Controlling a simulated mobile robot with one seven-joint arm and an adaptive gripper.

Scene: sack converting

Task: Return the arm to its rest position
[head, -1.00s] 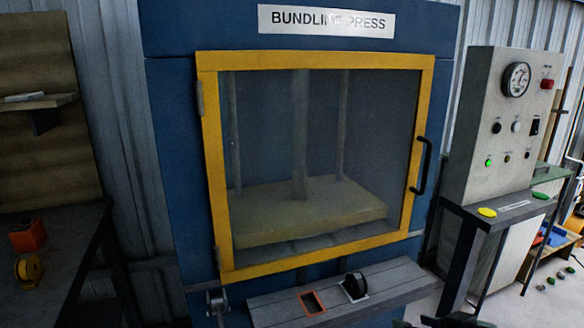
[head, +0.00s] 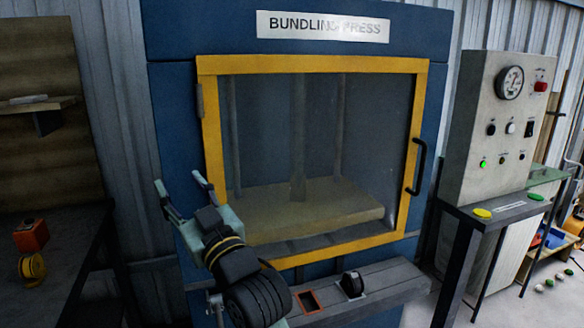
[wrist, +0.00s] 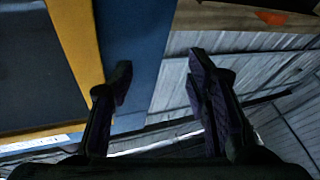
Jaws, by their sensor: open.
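My gripper (head: 180,190) is raised at the lower left of the bundling press in the head view, in front of the press's left edge. Its fingers are apart with nothing between them. In the wrist view my gripper (wrist: 160,85) also shows open and empty, with the press's blue frame and yellow door edge ahead and to the left. The bundling press (head: 174,110) is blue, and its yellow-framed door (head: 212,150) with a clear pane is shut. My arm hides the door's lower left corner.
A grey shelf (head: 390,288) at the press front holds an orange-rimmed square and a black round part. A control panel (head: 478,125) stands on the right. A dark bench (head: 65,250) on the left holds an orange box (head: 31,236) and a yellow spool (head: 32,268).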

